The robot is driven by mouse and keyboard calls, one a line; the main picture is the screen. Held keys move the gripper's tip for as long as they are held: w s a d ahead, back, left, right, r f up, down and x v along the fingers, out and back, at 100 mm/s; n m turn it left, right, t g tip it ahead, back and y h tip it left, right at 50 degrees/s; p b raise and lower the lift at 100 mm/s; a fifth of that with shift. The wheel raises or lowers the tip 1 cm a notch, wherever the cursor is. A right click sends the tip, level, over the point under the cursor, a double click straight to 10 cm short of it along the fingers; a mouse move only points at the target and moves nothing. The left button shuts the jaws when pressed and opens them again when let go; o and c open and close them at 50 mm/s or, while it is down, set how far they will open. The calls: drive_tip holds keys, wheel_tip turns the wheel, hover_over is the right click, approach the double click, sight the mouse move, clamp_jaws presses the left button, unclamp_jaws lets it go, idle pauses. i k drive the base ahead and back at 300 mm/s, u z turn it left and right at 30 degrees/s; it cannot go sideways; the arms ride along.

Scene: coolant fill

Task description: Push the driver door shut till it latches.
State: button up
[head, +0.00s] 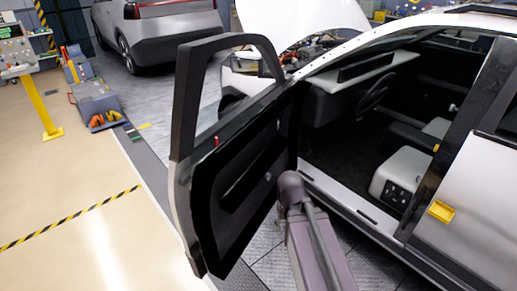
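The driver door (240,175) stands wide open in the head view, swung out to the left of the white car (470,190). Its dark inner panel and empty window frame face me. The door opening (390,130) shows the seat, dashboard and steering wheel inside. My arm rises from the bottom of the picture, and its rounded dark end lies in front of the door's inner side, near the sill. My gripper cannot be made out. I cannot tell whether the arm touches the door.
The car's hood (300,20) is raised. A second, grey car (160,30) stands behind. A grey tool unit (95,100) and a control panel on a yellow post (45,110) are at the left. The beige floor (80,185) left of the door is clear, with a striped line.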

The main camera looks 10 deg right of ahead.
sight(218, 205)
drive_tip(key=u, duration=0.05)
drive_tip(key=i, duration=1.15)
